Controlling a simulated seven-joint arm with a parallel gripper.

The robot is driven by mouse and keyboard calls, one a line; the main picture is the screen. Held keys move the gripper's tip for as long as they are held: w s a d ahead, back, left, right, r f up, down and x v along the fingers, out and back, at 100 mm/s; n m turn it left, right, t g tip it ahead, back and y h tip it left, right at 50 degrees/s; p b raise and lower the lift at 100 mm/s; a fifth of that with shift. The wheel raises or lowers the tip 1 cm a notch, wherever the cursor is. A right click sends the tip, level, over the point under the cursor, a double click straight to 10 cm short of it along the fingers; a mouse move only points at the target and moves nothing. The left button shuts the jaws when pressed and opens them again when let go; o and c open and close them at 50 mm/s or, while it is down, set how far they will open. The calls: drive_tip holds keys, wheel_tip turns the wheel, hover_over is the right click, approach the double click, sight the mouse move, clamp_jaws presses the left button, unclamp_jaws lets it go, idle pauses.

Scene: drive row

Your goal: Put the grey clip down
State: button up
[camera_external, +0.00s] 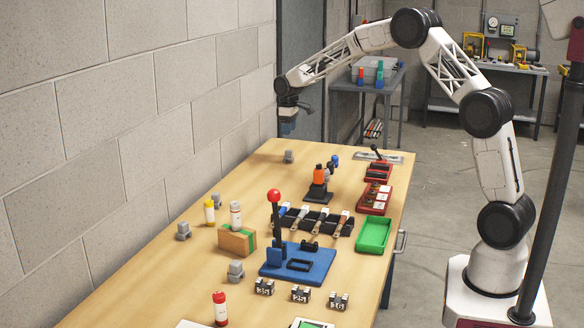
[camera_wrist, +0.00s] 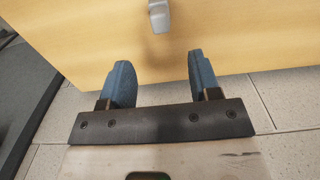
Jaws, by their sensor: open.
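My gripper (camera_external: 289,131) hangs above the far end of the table, its blue fingers apart and nothing between them. The fingers also show in the wrist view (camera_wrist: 160,66). A small grey clip (camera_external: 289,156) stands on the wood at the far end, below my gripper and apart from it. In the wrist view a grey clip (camera_wrist: 159,16) lies past the fingertips, cut by the top edge. Other similar grey clips stand along the left side, one near the wall (camera_external: 183,231) and one nearer the front (camera_external: 236,271).
The wooden table (camera_external: 190,275) holds a blue fixture with a red-knobbed lever (camera_external: 298,263), a black rack of tools (camera_external: 315,221), a green tray (camera_external: 375,235), red trays (camera_external: 375,199) and bottles (camera_external: 235,215). The block wall runs along the left. The far left tabletop is mostly clear.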

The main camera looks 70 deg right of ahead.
drive_tip(key=s+a+r+t, duration=0.1)
drive_tip(key=s+a+r, duration=0.7)
drive_tip(key=s+a, duration=0.4)
drive_tip(key=s+a+r, duration=0.9)
drive_tip(key=s+a, duration=0.1)
drive_tip(key=a, duration=0.3)
drive_tip(key=s+a+f, duration=0.1)
drive_tip(key=s+a, duration=0.4)
drive_tip(key=s, duration=0.6)
drive_tip(key=s+a+f+t, duration=0.1)
drive_tip(key=s+a, duration=0.4)
drive_tip(key=s, duration=0.6)
drive_tip(key=s+a+f, duration=0.1)
drive_tip(key=s+a, duration=0.4)
drive_tip(key=s, duration=0.6)
drive_tip(key=shift+s+a+f+t, duration=0.25)
drive_tip(key=shift+a+f+t, duration=0.05)
drive_tip(key=shift+f, duration=0.05)
drive_tip(key=shift+o, duration=0.4)
drive_tip(key=shift+r, duration=0.1)
